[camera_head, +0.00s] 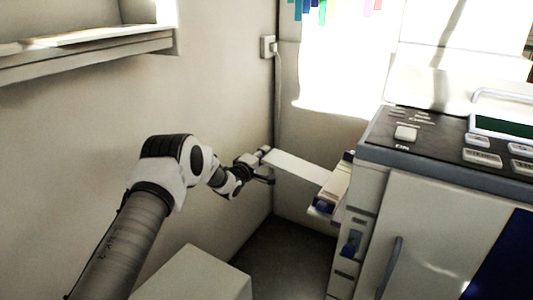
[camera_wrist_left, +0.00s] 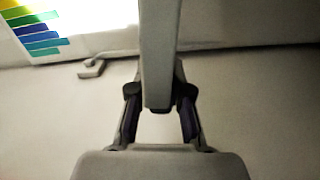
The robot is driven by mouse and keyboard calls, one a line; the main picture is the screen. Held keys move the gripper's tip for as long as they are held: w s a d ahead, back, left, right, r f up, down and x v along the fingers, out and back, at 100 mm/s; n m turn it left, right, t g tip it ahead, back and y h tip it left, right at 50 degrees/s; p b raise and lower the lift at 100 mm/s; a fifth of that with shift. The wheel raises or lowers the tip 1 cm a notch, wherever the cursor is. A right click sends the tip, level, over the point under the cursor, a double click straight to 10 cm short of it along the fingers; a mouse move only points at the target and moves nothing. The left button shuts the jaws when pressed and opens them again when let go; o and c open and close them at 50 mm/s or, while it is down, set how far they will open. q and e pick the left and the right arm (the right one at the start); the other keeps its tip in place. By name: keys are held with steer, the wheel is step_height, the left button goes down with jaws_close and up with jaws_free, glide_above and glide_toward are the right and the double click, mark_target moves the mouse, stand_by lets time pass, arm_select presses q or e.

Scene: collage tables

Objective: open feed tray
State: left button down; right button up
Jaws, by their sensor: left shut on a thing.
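A large grey printer (camera_head: 440,205) stands at the right in the head view. Its white feed tray (camera_head: 298,166) sticks out to the left from the printer's side, roughly level. My left gripper (camera_head: 264,165) is at the tray's outer left end. In the left wrist view the pale tray (camera_wrist_left: 159,60) runs down the middle, and its end lies between the two dark fingers of my left gripper (camera_wrist_left: 160,104). The fingers are shut on it. My right gripper is in neither view.
A wall socket (camera_head: 268,46) with a cable is in the corner behind. A white box (camera_head: 196,275) stands low in front of the left wall. A shelf (camera_head: 85,50) is on the left wall. Dark floor shows below the tray.

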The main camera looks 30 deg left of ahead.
arm_select(q)
step_height(320, 180, down, 5)
steer(key=shift+a+r+b, duration=0.1)
steer(key=shift+r+b, duration=0.1)
steer(key=shift+b, duration=0.85)
steer(key=shift+s+f, duration=0.1)
steer(key=shift+f, duration=0.05)
steer(key=c, duration=1.1)
jaws_free()
steer(key=shift+f, duration=0.1)
steer(key=shift+r, duration=0.2)
steer(key=s, duration=1.1)
steer(key=shift+s+a, duration=0.15)
steer(key=shift+s, duration=0.25)
